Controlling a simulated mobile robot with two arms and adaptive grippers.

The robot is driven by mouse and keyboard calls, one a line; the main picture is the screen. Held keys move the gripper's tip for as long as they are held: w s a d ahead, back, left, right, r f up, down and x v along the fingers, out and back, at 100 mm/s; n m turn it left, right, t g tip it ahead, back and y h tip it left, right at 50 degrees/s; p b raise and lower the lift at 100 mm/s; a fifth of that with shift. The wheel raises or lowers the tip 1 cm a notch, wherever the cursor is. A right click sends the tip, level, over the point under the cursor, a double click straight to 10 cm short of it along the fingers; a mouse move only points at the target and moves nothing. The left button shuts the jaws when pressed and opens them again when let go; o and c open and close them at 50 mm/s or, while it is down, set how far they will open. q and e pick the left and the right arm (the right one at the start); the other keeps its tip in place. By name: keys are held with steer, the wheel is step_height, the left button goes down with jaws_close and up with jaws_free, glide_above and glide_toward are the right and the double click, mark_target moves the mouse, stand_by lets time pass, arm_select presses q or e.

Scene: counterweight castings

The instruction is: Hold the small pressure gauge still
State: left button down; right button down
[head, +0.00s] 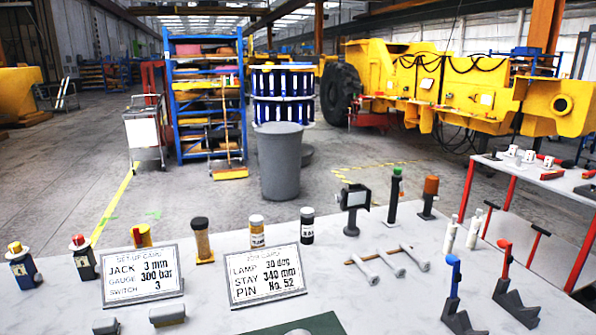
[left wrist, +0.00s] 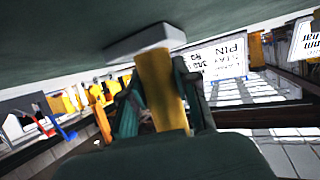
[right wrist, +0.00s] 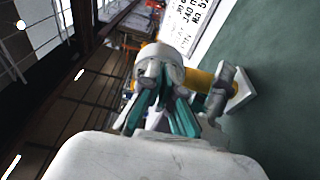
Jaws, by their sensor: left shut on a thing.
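In the left wrist view my left gripper (left wrist: 160,95) is shut on a yellow post (left wrist: 160,80). The post has a flat grey base (left wrist: 145,42) against a green surface. The right wrist view shows the yellow post (right wrist: 198,79) and its pale base (right wrist: 243,94) from the side. There, a pale rounded part (right wrist: 160,65) sits at the post's far end; I cannot tell whether it is the pressure gauge's head. My right gripper (right wrist: 165,105) has its teal fingers close to this part; whether they touch it is unclear. No gauge dial is readable. Neither gripper shows in the head view.
The green mat (head: 310,324) lies at the table's front edge. Two cards, a set-up card (head: 142,274) and a job card (head: 265,274), stand behind it. Pegs (head: 391,261), a lamp (head: 354,200), blue and red stands and bottles occupy the table. A grey bin (head: 280,165) stands beyond.

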arm_select(q)
steer(key=shift+d, duration=0.15)
arm_select(e)
steer(key=v, duration=0.6)
steer(key=shift+s+a, duration=0.25)
steer(key=shift+a, duration=0.05)
arm_select(q)
steer(key=c, duration=0.8)
jaws_free()
steer(key=shift+s, duration=0.1)
